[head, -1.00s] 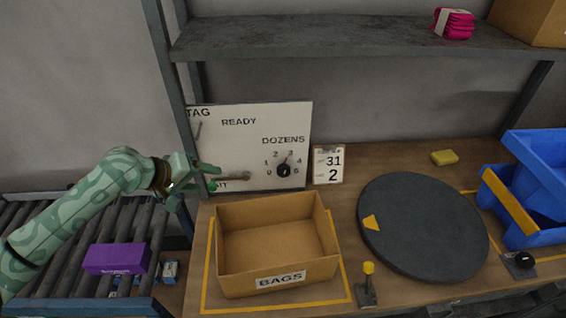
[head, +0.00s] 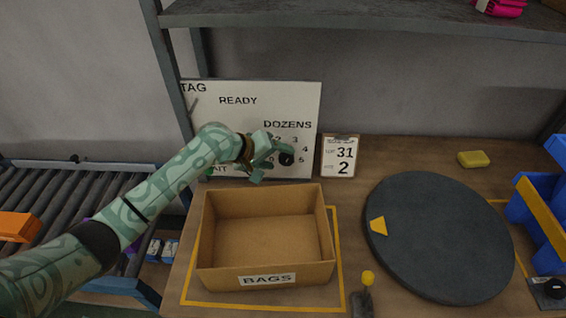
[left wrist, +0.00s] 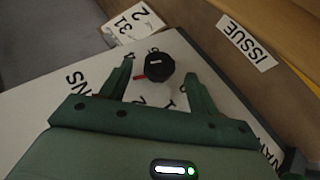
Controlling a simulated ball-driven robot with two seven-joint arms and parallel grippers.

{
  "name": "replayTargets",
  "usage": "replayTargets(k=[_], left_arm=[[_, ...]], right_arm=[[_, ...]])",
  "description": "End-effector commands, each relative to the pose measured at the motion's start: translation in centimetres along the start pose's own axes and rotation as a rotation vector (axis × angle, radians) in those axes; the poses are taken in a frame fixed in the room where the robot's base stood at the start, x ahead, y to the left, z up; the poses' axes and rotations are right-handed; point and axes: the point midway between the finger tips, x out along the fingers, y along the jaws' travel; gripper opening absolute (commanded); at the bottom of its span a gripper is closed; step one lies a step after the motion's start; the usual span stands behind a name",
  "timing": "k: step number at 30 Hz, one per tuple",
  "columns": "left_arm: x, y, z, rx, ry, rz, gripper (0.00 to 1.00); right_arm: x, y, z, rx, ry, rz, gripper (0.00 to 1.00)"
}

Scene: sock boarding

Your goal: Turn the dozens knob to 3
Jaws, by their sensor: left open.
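The dozens knob (head: 286,158) is a small black dial on the white panel (head: 225,125), partly hidden by my gripper in the head view. In the left wrist view the knob (left wrist: 158,66) lies at the gap between the fingertips, with its red pointer (left wrist: 140,77) to the left. The number it points at is not clear. My left gripper (head: 274,163) is open at the knob, one finger on each side; it also shows in the left wrist view (left wrist: 157,72). Contact cannot be told. My right gripper is out of view.
A dark turntable (head: 438,238), yellow-knobbed lever (head: 365,290) and blue bin (head: 540,215) are to the right. A shelf (head: 370,20) overhangs; the conveyor (head: 75,185) is left.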

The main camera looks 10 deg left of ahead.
Motion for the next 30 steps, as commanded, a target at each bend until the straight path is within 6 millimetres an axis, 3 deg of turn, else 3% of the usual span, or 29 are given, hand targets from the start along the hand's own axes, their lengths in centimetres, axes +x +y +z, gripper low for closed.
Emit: replayTargets(k=[1,6,15,16,21,26,30], left_arm=[[1.1,-0.2,0.1,-0.002,-0.001,0.000,0.61],[2.5,-0.1,0.0,-0.001,0.000,0.000,0.61],[2.7,0.1,0.0,0.000,0.001,0.000,0.61],[2.7,0.1,0.0,0.000,0.001,0.000,0.58],[2.7,0.0,0.0,0.000,0.001,0.000,0.16],[2.5,0.2,-0.1,0.005,0.002,-0.010,0.16],[2.2,0.8,-0.2,0.029,0.007,-0.063,0.16]], right_arm=[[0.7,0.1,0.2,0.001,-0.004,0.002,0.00],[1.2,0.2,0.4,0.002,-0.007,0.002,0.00],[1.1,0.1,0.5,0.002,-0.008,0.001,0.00],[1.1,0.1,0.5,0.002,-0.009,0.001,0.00],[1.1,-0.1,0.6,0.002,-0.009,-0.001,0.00],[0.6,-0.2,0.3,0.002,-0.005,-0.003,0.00],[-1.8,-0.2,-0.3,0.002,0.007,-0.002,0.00]])
